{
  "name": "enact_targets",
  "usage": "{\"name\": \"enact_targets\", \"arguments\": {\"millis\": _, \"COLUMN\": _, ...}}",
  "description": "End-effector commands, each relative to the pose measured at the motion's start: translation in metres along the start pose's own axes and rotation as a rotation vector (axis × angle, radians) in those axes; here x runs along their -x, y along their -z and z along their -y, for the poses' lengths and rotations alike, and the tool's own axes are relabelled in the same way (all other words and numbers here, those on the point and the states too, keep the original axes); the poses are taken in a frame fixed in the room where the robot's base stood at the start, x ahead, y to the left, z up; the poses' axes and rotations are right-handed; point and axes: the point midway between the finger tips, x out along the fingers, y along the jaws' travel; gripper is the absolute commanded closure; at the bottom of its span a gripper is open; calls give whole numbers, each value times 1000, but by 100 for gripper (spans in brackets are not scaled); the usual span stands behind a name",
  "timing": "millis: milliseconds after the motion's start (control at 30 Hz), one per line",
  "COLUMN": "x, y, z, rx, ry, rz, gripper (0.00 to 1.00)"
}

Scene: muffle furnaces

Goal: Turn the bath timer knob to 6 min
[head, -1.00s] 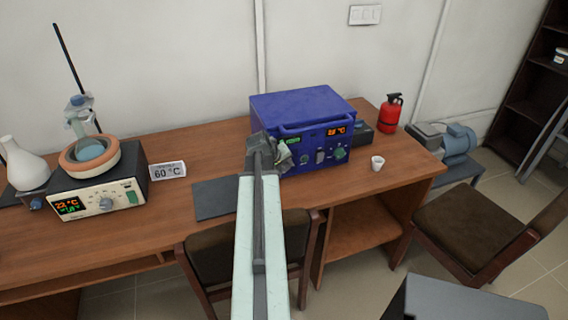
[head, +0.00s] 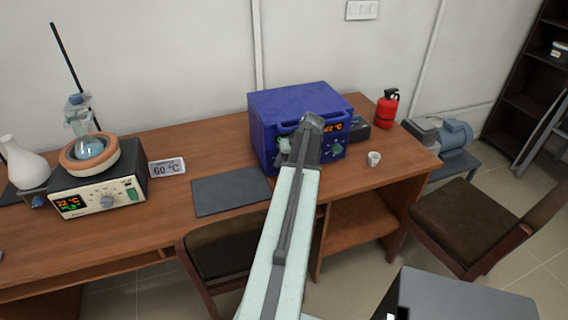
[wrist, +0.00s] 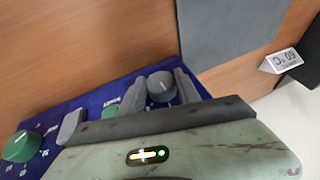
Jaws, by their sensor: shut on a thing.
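The blue furnace (head: 285,102) stands on the wooden desk, its front partly hidden by my arm. In the wrist view, my gripper (wrist: 158,88) is at its blue panel (wrist: 98,98), shut on a round grey knob (wrist: 161,87) with a finger on each side. The knob's pointer and scale cannot be read. A green knob (wrist: 20,146) and another grey control (wrist: 71,127) are on the same panel. The bath (head: 98,182) stands at the left with a flask (head: 90,147) in its bowl. Its front has a lit display, a grey knob (head: 106,201) and a green switch, with no gripper near.
A "60 °C" card (head: 167,167) and a dark grey mat (head: 230,195) lie between bath and furnace. A white cup (head: 374,159) and a red extinguisher (head: 386,108) are to the right. Chairs (head: 478,226) stand before and beside the desk.

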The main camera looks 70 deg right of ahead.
Motion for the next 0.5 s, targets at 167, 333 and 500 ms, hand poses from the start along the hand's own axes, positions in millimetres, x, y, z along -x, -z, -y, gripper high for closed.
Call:
{"name": "enact_targets", "arguments": {"millis": 167, "x": -1, "y": -2, "z": -1, "rx": -17, "ry": 43, "rz": 7, "gripper": 100}}
{"name": "enact_targets", "arguments": {"millis": 333, "x": 0, "y": -2, "z": -1, "rx": -23, "ry": 59, "rz": 7, "gripper": 100}}
{"name": "enact_targets", "arguments": {"millis": 500, "x": 0, "y": -2, "z": -1, "rx": -24, "ry": 62, "rz": 7, "gripper": 100}}
